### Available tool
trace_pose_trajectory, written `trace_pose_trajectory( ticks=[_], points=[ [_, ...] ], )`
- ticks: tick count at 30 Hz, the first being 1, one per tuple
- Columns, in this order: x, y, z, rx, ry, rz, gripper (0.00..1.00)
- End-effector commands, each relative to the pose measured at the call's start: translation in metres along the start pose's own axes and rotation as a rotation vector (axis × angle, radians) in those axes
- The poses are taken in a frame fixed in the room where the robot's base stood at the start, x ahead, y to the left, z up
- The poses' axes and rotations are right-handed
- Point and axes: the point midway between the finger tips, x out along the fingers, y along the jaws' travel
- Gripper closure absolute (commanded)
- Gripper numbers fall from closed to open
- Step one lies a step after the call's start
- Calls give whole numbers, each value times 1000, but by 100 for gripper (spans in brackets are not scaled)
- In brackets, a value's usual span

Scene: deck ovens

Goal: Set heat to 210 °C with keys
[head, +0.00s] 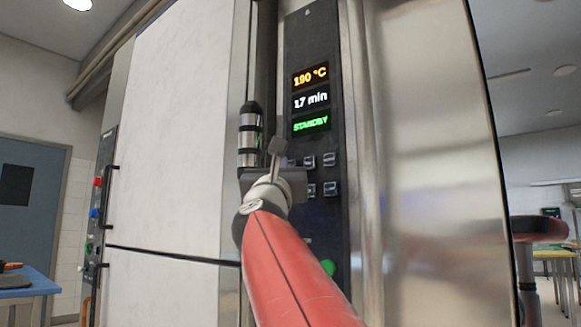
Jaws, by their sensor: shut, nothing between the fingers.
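The oven's dark control panel (327,230) stands upright in the head view. Its heat display (310,77) reads 190 °C in orange. Below it the time display (311,100) reads 17 min and a green display (311,123) reads STANDBY. Small square keys (330,160) sit in two rows under the displays; the left part of the rows is partly hidden by my gripper. My gripper (279,147) is shut and empty, its tip pointing up at the left edge of the keys. I cannot tell whether it touches the panel.
A dark vertical bar with a metal-banded end (250,135) stands just left of my gripper. A green button (327,268) shows low on the panel, partly behind my red arm. A large pale oven front (180,130) fills the left, smooth steel (430,150) the right.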

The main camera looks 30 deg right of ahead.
Motion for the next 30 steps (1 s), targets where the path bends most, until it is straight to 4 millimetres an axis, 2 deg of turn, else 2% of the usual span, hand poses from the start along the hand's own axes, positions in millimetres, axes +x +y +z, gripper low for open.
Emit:
trace_pose_trajectory(
  ticks=[30],
  points=[
    [8, -6, -6, 0, 0, 0, 100]
  ],
)
